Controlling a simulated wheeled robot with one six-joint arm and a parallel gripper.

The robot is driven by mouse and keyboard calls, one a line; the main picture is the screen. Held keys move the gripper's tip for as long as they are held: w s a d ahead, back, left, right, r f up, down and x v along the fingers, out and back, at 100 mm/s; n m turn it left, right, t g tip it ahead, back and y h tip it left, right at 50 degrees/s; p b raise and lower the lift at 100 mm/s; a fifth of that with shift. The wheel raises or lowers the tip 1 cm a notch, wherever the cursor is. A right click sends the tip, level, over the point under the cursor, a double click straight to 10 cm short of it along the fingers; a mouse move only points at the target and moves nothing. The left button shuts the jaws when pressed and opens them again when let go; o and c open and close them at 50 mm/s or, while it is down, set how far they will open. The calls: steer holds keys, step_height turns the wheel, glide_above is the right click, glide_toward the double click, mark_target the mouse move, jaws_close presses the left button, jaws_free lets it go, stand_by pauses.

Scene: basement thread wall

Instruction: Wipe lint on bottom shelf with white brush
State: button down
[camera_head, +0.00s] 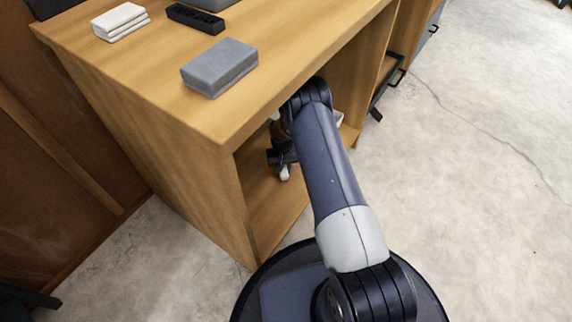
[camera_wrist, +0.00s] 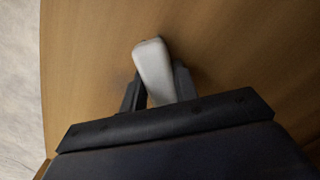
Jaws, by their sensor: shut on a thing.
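My gripper (camera_wrist: 158,88) is shut on a white brush (camera_wrist: 154,66), whose rounded pale end sticks out past the fingers in the wrist view. In the head view my arm reaches into the open front of the wooden cabinet, and the brush (camera_head: 285,173) shows as a small white tip below the dark gripper. The bottom shelf (camera_head: 262,207) is bare wood where it shows. In the wrist view wood (camera_wrist: 225,50) lies behind the brush. I cannot tell whether the brush touches it. No lint can be made out; my arm hides part of the shelf.
On the cabinet top (camera_head: 150,85) lie a grey block (camera_head: 219,68), a white stack (camera_head: 120,22) and a black holder (camera_head: 195,18). A pale object (camera_head: 338,118) shows partly behind my arm. The concrete floor (camera_head: 470,200) at right is clear.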

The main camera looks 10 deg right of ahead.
mark_target(280, 183)
steer(key=shift+s+a+p, duration=0.35)
steer(key=shift+s+a, duration=1)
steer(key=shift+s, duration=0.1)
steer(key=shift+s+d+f, duration=0.15)
steer(key=shift+s+d, duration=0.2)
steer(key=shift+d, duration=0.05)
steer(key=shift+w+d+b, duration=1.15)
steer(key=shift+d+b, duration=0.05)
steer(key=shift+b, duration=0.1)
steer(key=shift+w+d+r, duration=0.2)
steer(key=shift+w+d, duration=1.3)
steer(key=shift+w, duration=0.05)
